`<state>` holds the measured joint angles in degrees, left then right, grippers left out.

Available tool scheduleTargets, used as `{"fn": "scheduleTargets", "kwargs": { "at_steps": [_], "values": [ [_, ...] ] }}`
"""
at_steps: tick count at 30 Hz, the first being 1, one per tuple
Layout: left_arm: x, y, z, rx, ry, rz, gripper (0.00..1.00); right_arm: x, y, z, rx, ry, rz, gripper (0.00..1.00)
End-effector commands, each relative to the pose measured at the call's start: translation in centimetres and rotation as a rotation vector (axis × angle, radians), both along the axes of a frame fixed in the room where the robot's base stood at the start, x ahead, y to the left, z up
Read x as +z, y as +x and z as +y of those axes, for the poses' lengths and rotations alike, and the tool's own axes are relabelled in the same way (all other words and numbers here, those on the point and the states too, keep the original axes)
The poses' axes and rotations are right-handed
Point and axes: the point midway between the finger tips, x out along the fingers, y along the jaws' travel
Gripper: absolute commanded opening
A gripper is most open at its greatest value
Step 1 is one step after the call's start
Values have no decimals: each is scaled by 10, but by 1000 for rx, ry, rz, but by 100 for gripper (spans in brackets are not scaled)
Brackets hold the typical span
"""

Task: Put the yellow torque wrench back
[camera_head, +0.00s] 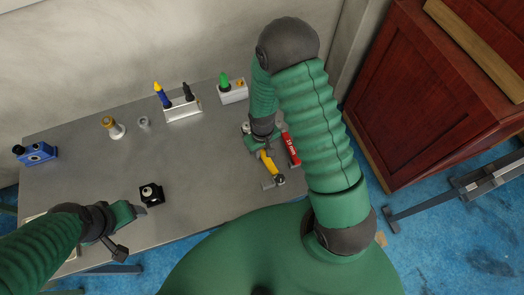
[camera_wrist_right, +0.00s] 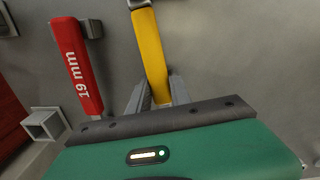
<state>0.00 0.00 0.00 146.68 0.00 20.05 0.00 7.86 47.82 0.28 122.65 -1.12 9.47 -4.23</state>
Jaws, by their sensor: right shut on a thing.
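The yellow torque wrench (camera_head: 267,163) is at the right part of the grey table, with a metal head toward the front edge. In the right wrist view the yellow handle (camera_wrist_right: 149,45) runs up from between the fingers. My right gripper (camera_wrist_right: 158,92) is shut on the handle's near end; whether the wrench touches the table is unclear. A red wrench marked 19 mm (camera_head: 291,149) lies beside it on the right; it also shows in the wrist view (camera_wrist_right: 76,65). My left gripper (camera_head: 132,213) is at the front left, near a black block; its fingers are unclear.
A square metal socket (camera_wrist_right: 43,125) shows beside the red wrench. A metal rack (camera_head: 183,109) with screwdrivers and a white holder (camera_head: 233,94) stand at the back. A blue device (camera_head: 36,153) and a black block (camera_head: 151,194) stand left. The table's middle is clear.

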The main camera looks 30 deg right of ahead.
Motion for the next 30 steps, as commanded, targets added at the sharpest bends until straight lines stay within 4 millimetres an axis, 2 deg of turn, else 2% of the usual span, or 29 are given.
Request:
{"fn": "scheduleTargets", "kwargs": {
  "at_steps": [7,13,27,30],
  "values": [
    [-2,0,0,0,0,0,73,7,1,0,0,0,-2,0],
    [-9,0,0,0,0,0,73,35,2,0,0,-1,-7,0],
    [-31,0,0,0,0,0,73,43,-91,58,7,0,0,0],
    [2,0,0,0,0,0,73,57,-96,61,1,0,7,0]
  ]
}}
